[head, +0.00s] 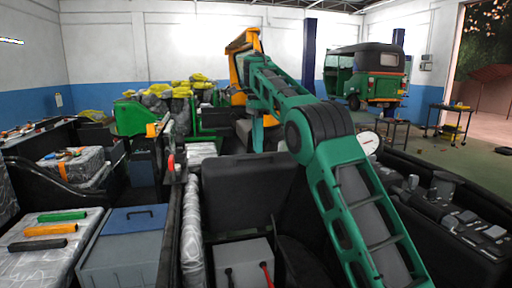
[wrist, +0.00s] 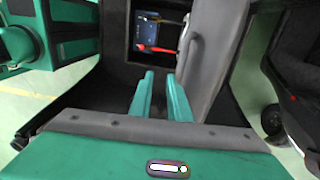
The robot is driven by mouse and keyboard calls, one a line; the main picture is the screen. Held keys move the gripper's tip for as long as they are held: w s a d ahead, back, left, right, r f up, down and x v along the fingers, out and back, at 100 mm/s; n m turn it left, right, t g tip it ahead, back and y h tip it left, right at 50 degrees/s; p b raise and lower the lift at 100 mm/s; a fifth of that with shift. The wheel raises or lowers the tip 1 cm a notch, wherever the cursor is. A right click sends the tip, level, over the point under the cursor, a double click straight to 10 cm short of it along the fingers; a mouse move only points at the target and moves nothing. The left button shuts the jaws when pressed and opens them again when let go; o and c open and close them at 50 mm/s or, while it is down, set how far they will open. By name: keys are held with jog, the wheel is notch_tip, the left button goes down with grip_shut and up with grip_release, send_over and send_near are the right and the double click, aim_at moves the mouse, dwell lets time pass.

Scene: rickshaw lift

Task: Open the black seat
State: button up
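The black seat (head: 252,192) stands raised as an upright dark panel in the head view, behind a grey box (head: 240,258) with a red and a black lead. In the wrist view a dark grey panel, apparently the same seat (wrist: 220,45), stands tilted with a handle along its edge. My gripper (wrist: 161,76) has two green fingers with a gap between them and nothing visible in it. The right fingertip is close beside the panel; I cannot tell whether they touch. In the head view my gripper is not clearly visible.
In the wrist view an open compartment (wrist: 157,38) with a red lead lies beyond my fingers. In the head view a grey bin with a blue lid (head: 125,250) is at left and a black tray of grey parts (head: 450,215) at right. A green rickshaw (head: 365,75) stands behind.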

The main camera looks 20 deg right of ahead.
jog(key=shift+r, duration=0.1)
grip_shut()
notch_tip(320, 180, up, 9)
jog(key=w+a+n+t, duration=0.25)
jog(key=n+t, duration=0.35)
jog(key=n, duration=1.2)
jog(key=x, duration=0.9)
jog(key=shift+d, duration=0.1)
jog(key=shift+s+f, duration=0.4)
jog(key=shift+f, duration=0.15)
jog(key=shift+s+f, duration=0.35)
jog(key=shift+f, duration=0.2)
jog(key=shift+s+f, duration=0.6)
jog(key=shift+s, duration=0.05)
